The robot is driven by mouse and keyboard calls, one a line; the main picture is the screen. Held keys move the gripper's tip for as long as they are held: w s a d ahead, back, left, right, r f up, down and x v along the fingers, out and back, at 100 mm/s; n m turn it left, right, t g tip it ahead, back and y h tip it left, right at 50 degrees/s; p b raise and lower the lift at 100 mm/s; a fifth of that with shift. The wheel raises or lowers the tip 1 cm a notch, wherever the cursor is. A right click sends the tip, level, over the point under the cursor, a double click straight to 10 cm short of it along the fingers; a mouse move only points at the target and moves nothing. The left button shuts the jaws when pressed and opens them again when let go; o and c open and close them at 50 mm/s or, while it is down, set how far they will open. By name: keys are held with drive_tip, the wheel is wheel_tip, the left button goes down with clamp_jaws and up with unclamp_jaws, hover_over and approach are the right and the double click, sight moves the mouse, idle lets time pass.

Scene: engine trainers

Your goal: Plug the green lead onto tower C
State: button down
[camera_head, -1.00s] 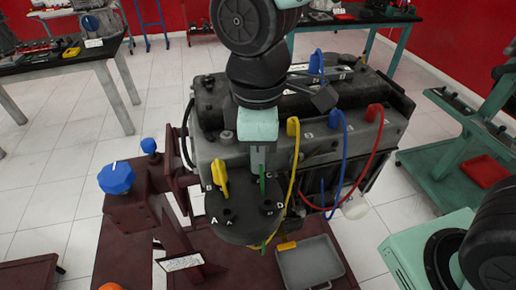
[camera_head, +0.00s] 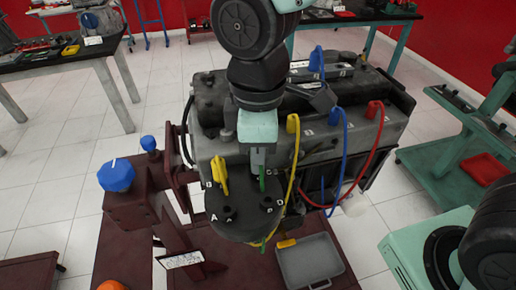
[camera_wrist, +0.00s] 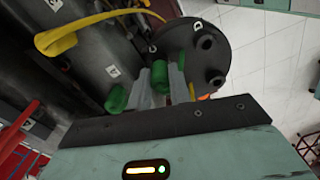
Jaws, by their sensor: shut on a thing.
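The black distributor cap (camera_head: 240,222) has towers lettered A to D; it also shows in the wrist view (camera_wrist: 205,65). My gripper (camera_head: 260,172) is over the cap's back right, by the letter C. It is shut on the green lead's boot (camera_wrist: 160,78), which shows between the fingers in the wrist view and as a green strip (camera_head: 262,183) in the head view. Tower C is mostly hidden, so I cannot tell if the boot touches it. A second green piece (camera_wrist: 117,98) lies left of the fingers. Front towers A (camera_head: 228,212) and D (camera_head: 266,205) are bare.
A yellow boot (camera_head: 221,175) stands at tower B. A yellow lead (camera_head: 294,150) arches close to the right of my gripper. Blue (camera_head: 336,150) and red (camera_head: 374,140) leads hang on the engine (camera_head: 240,155). A grey tray (camera_head: 310,262) sits front right.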

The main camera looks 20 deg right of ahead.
drive_tip(key=c, duration=1.2)
unclamp_jaws()
